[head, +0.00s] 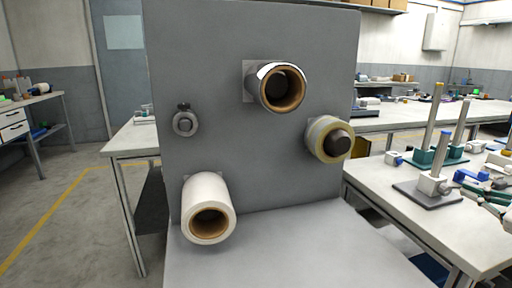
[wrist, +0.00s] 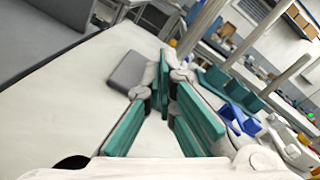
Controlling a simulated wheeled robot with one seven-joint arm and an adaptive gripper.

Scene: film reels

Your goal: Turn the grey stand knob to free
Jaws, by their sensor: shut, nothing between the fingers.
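The grey stand is right of centre in the head view, with a dark grey base (head: 405,190), a pale block (head: 431,184) and an upright grey post (head: 439,157). Its knob is too small there to tell its setting. In the wrist view my gripper (wrist: 171,88), with teal finger pads, is shut with nothing held. Its tips are close to a grey base slab (wrist: 128,72) and a pale block (wrist: 180,74) that look like the grey stand. The fingers partly hide this block, and I cannot tell whether they touch the knob.
Teal-based stands (head: 452,157) with tall posts stand behind on the white table (head: 375,170). A large grey panel (head: 240,150) bears film rolls, including a white roll (head: 207,192). The table left of the grey base is clear.

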